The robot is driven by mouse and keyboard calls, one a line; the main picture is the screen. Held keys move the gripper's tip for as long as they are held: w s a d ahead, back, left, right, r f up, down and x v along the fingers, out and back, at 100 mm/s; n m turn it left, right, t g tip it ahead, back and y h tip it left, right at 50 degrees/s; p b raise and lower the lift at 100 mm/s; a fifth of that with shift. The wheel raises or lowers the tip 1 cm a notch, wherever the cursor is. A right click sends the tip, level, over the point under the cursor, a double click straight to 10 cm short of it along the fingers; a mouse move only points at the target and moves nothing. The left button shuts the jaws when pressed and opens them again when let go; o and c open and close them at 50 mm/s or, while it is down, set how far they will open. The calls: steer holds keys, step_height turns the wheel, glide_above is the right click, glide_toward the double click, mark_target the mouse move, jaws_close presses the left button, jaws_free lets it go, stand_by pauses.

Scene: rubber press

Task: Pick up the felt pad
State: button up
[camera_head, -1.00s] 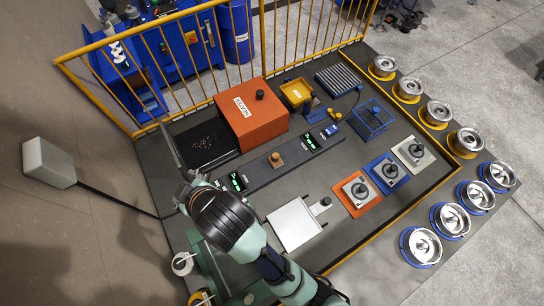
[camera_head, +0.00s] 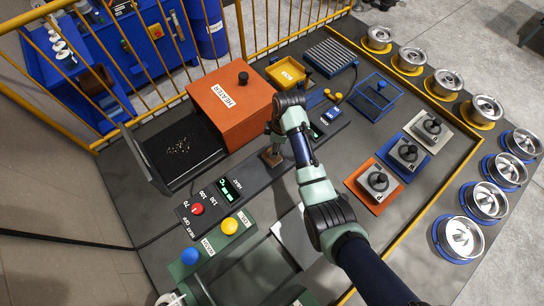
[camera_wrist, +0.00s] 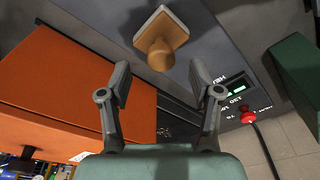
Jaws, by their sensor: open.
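In the head view my gripper (camera_head: 274,133) is just above the pad; the arm partly hides that area.
The orange heater box (camera_head: 231,105) stands close behind my gripper. A black tray with pale granules (camera_head: 181,150) is left of it. The control strip has a red knob (camera_head: 197,209) and green displays. Orange, blue and white square plates with black knobs (camera_head: 408,153) are at right.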

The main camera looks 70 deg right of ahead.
mark_target(273, 163)
steer(key=f, duration=0.1)
steer(key=f+b, duration=0.1)
steer(key=f, duration=0.1)
steer(key=w+f, duration=0.1)
steer(key=shift+a+f, duration=0.2)
steer(key=shift+f, duration=0.2)
jaws_close()
